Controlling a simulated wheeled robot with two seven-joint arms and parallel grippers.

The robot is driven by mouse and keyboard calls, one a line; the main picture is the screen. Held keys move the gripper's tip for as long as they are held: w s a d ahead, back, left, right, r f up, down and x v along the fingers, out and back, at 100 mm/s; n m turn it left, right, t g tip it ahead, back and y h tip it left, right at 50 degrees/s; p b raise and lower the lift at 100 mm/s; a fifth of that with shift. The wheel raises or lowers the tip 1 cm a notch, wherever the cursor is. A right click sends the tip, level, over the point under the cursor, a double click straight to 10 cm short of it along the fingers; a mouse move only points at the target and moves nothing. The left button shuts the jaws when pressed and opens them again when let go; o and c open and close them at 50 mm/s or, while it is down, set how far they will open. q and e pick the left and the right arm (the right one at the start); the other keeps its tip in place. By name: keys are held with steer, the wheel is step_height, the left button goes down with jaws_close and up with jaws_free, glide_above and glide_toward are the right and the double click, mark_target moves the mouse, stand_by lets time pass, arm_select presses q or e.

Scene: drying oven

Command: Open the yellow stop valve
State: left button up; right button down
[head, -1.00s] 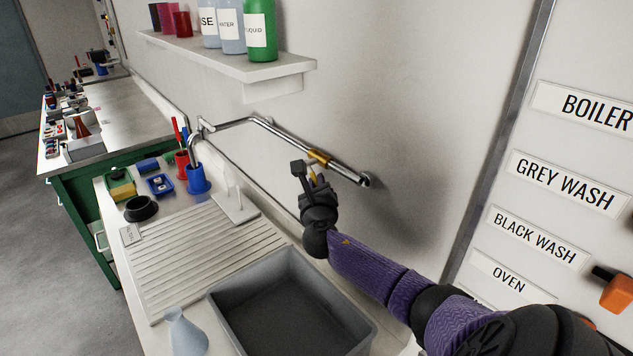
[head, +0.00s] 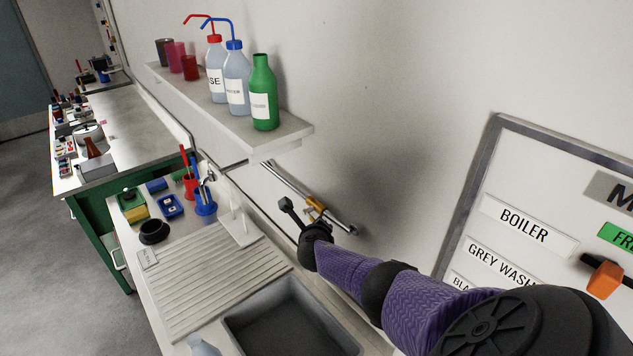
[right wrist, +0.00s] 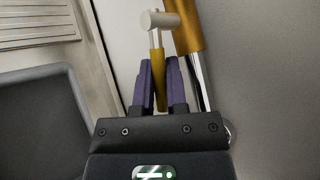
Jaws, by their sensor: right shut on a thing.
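The yellow stop valve (head: 316,204) sits on the metal pipe along the wall, above the sink. In the right wrist view its brass-coloured body (right wrist: 187,24) is at the top, with a pale round stem beside it. Its yellow lever (right wrist: 158,76) runs from the stem down between my purple fingers. My right gripper (head: 309,220) is just below the valve, and in the right wrist view (right wrist: 158,90) it is shut on the lever. In the head view the fingers and lever are mostly hidden by my dark wrist. My left gripper is in no view.
A shelf (head: 225,122) with several bottles hangs above the pipe to the left. Below are the grey sink (head: 240,318), a ribbed drainboard (head: 205,275) and a white rack (head: 238,225). A framed board (head: 480,170) with labels is on the right wall.

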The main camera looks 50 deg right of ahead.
steer(key=shift+r, duration=0.1)
stand_by(0.4)
steer(key=c, duration=0.7)
jaws_free()
steer(key=shift+o, duration=0.2)
